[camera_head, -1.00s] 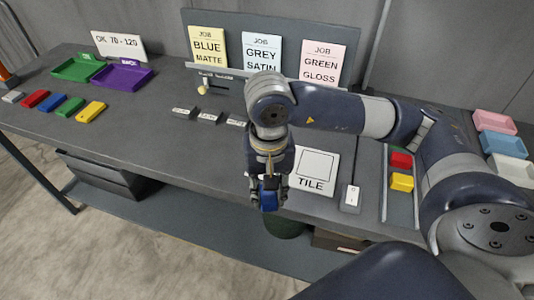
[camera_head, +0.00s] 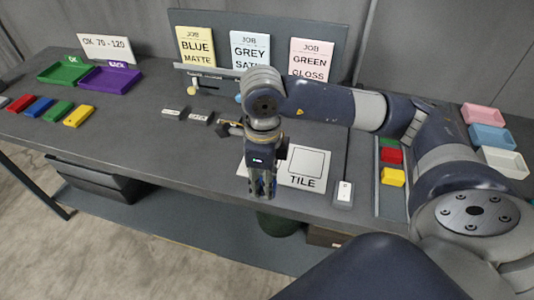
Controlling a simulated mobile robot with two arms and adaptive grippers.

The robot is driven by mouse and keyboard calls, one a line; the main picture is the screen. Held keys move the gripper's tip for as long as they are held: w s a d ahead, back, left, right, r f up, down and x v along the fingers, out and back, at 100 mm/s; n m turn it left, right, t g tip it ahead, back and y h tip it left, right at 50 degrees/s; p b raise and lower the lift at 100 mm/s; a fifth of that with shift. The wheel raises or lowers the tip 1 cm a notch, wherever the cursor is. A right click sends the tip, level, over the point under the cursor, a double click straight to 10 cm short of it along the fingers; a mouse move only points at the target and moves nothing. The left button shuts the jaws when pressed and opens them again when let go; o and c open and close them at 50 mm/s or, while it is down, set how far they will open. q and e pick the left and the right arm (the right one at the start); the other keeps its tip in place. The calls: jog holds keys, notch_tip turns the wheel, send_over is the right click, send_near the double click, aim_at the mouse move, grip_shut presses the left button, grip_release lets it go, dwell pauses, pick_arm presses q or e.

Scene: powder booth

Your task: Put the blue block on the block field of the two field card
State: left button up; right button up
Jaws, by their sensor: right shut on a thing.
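My right gripper (camera_head: 262,192) points down over the front of the table and is shut on the blue block (camera_head: 262,184), which shows only as a narrow blue strip between the fingers. The white two field card (camera_head: 313,186) lies just behind and to the right of the gripper. Its outlined field marked TILE is in plain view and empty. The card's left part, with any block field, is mostly hidden by the gripper. I cannot tell whether the block touches the card. My left gripper is not in view.
A rail (camera_head: 390,205) at right holds green, red and yellow blocks. A white switch (camera_head: 343,193) sits right of the card. Coloured pieces, including a blue one (camera_head: 38,106), lie at left near the green tray (camera_head: 62,73) and purple tray (camera_head: 110,78). Job cards stand behind.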

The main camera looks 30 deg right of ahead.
jog(key=shift+w+d+m, duration=0.1)
jog(key=shift+m, duration=0.3)
jog(key=shift+w+d, duration=0.2)
jog(key=shift+w, duration=0.05)
jog(key=w+d+p, duration=0.1)
jog(key=w+d, duration=0.2)
jog(key=w, duration=0.1)
jog(key=w+d+f+p, duration=0.1)
jog(key=w+d+p, duration=0.1)
jog(key=w+d, duration=0.1)
jog(key=w+d+p, duration=0.2)
jog(key=w+d, duration=0.1)
jog(key=w, duration=0.2)
jog(key=shift+w+f, duration=0.1)
jog(key=shift+f, duration=0.15)
notch_tip(320, 180, down, 2)
jog(key=shift+f+p, duration=0.2)
jog(key=shift+p, duration=0.8)
jog(key=shift+f, duration=0.6)
jog(key=shift+f, duration=0.1)
jog(key=o, duration=1)
jog(key=shift+o, duration=0.2)
